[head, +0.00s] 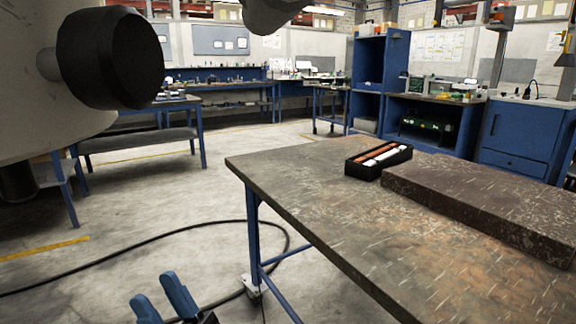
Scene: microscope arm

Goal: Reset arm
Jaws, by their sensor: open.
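My gripper (163,298) shows at the bottom of the head view, left of the near workbench. Its two blue fingertips are spread apart, with nothing visible between them. The lower part of the gripper is cut off by the picture's bottom edge. Large pale and black parts at the upper left look like my own arm, close to the camera. The fingers are over the concrete floor and apart from the table.
A worn workbench (285,180) with blue legs fills the right side. On it are a black box (366,172) holding orange and white items and a thick slab (478,200). A black cable (130,248) crosses the floor. Blue cabinets (523,138) and other benches stand behind.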

